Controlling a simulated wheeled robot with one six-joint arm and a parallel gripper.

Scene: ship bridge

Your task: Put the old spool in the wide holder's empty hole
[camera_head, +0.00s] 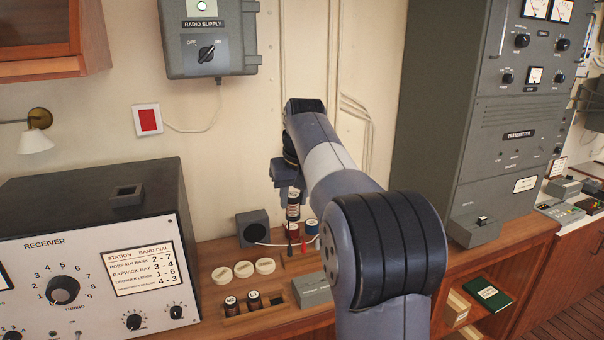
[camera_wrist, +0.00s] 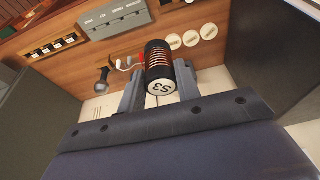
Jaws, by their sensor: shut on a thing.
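My gripper (camera_head: 292,195) is shut on a dark spool (camera_head: 293,211) and holds it upright above the back of the wooden desk. In the wrist view the spool (camera_wrist: 159,68) sits between both fingers, with copper-coloured windings, black ends and a pale end face that seems to read S3.
The receiver (camera_head: 95,255) blocks the left.

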